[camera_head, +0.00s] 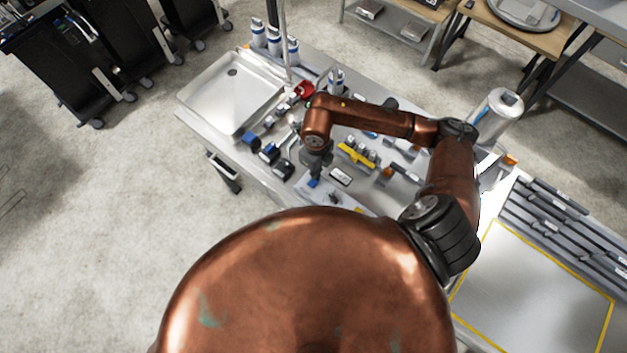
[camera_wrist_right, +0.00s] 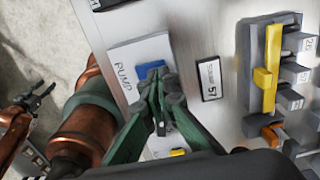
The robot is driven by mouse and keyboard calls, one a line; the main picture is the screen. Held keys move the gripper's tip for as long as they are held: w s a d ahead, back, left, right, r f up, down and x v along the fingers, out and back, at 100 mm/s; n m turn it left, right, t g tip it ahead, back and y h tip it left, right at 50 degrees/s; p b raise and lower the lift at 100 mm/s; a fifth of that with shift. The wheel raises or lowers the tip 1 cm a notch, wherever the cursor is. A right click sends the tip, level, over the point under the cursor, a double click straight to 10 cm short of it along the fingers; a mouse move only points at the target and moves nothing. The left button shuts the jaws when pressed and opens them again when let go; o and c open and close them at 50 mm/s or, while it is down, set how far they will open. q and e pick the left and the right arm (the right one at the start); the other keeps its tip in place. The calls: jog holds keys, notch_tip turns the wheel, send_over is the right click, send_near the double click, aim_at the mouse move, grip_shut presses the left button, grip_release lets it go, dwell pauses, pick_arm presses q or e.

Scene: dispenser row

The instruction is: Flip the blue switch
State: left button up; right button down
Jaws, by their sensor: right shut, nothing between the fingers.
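The blue switch (camera_wrist_right: 150,70) sits on a white plate marked PUMP (camera_wrist_right: 125,60) in the right wrist view. In the head view a small blue patch (camera_head: 312,183) shows just below my right gripper (camera_head: 316,165). In the wrist view my right gripper (camera_wrist_right: 160,98) is shut and empty. Its fingertips are right at the lower edge of the blue switch and overlap it; I cannot tell whether they touch. The fingers hide part of the switch and plate. My left gripper cannot be made out in the head view.
A small label reading 57 (camera_wrist_right: 209,79) is right of the fingers. A yellow bar (camera_wrist_right: 267,70) and grey blocks stand farther right, with an orange part (camera_wrist_right: 272,135) below. A sink (camera_head: 230,95) is at the bench's left end; a white canister (camera_head: 497,112) stands at right.

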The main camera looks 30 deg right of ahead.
jog(key=shift+f+b, duration=0.85)
jog(key=shift+f, duration=0.15)
dwell(0.3)
jog(key=shift+r, duration=0.1)
jog(key=shift+r+p, duration=1.8)
jog(key=shift+r, duration=1.7)
jog(key=shift+f, duration=0.1)
